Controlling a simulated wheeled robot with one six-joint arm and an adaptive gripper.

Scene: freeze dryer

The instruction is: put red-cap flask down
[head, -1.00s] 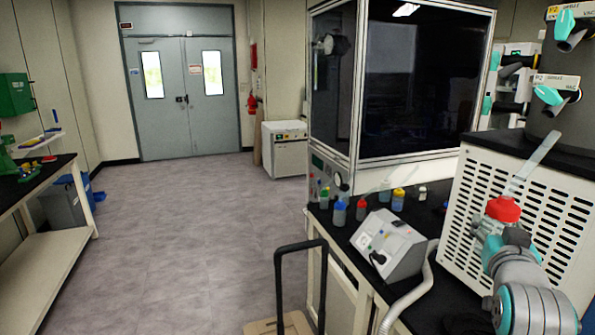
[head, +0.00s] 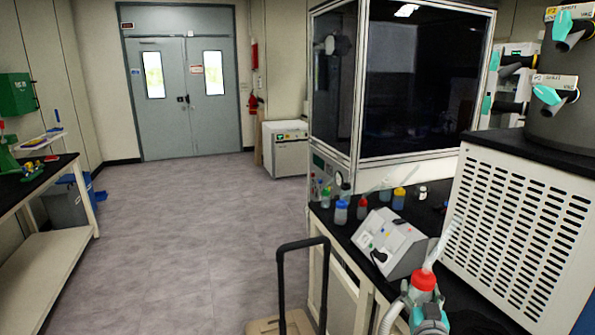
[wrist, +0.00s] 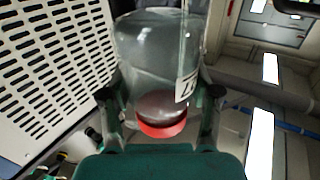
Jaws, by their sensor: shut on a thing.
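The red-cap flask shows its red cap (head: 423,280) low in the head view, with a pale tube rising from it. In the wrist view the clear glass body (wrist: 155,55) fills the top middle, with its red cap below. My gripper (wrist: 160,108) is shut on the flask, one finger on each side near the cap end. I cannot tell the flask's height above the black bench top (head: 430,225).
A grey sloped-front device (head: 392,245) stands just left of and behind the flask. Small bottles, among them a blue-capped one (head: 341,212), line the bench beyond it. A white vented cabinet (head: 520,225) stands to the right. A black cart handle (head: 303,243) rises at the front.

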